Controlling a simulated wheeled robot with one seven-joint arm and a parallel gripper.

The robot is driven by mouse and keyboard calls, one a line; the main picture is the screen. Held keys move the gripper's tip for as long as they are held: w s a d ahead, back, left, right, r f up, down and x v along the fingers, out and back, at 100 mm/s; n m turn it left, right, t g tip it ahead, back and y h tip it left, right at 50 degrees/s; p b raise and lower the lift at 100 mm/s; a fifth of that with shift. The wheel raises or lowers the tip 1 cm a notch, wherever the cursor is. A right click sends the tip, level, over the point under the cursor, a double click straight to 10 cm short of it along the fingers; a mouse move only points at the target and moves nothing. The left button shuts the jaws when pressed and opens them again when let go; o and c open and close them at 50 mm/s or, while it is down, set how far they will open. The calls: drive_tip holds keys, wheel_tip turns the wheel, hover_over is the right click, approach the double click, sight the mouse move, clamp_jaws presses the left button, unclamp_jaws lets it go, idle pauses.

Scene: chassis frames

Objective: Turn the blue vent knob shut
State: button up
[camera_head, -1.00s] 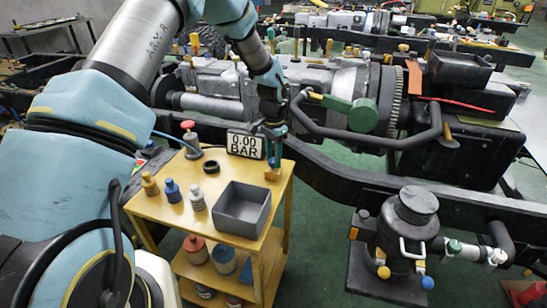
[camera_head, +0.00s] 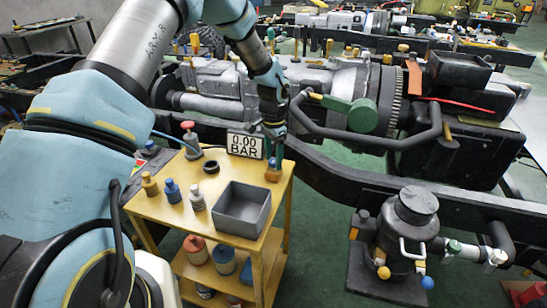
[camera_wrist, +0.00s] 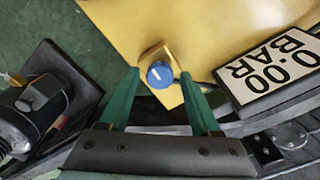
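The blue vent knob (camera_wrist: 160,74) has a small white pointer mark and sits on a brass-coloured block (camera_wrist: 156,52) at the corner of the yellow cart. In the head view the knob (camera_head: 273,163) shows just below my gripper (camera_head: 274,146). In the wrist view my gripper (camera_wrist: 160,82) is open, with its two green fingers apart and the knob between their tips in the picture. I see no finger touching the knob; the exact height gap cannot be told. The gauge display (camera_head: 245,145) beside it reads 0.00 BAR.
The yellow cart top (camera_head: 172,219) also bears a grey open bin (camera_head: 241,211), a black ring (camera_head: 211,167) and several small fittings. A dark chassis rail (camera_head: 340,180) runs close behind and right of the gripper.

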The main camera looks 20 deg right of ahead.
sight(273, 160)
drive_tip(key=shift+o, duration=0.4)
drive_tip(key=shift+r, duration=0.1)
drive_tip(key=shift+r, duration=0.3)
wheel_tip(273, 160, up, 10)
drive_tip(key=b, duration=0.2)
drive_tip(key=s+a+r+n, duration=0.15)
drive_tip(key=a+n, duration=0.25)
drive_tip(key=a, duration=0.6)
drive_tip(key=s+a+r+n+t, duration=0.1)
drive_tip(key=a+r+n, duration=0.15)
drive_tip(key=a, duration=0.65)
drive_tip(key=s+a+r+n, duration=0.1)
drive_tip(key=a+n, duration=0.3)
drive_tip(key=a, duration=0.6)
drive_tip(key=s+a+n, duration=0.4)
drive_tip(key=s+a, duration=0.3)
drive_tip(key=a, duration=0.1)
drive_tip(key=shift+f+n+t, duration=0.2)
drive_tip(key=shift+n+t, duration=0.1)
drive_tip(key=shift+n, duration=0.05)
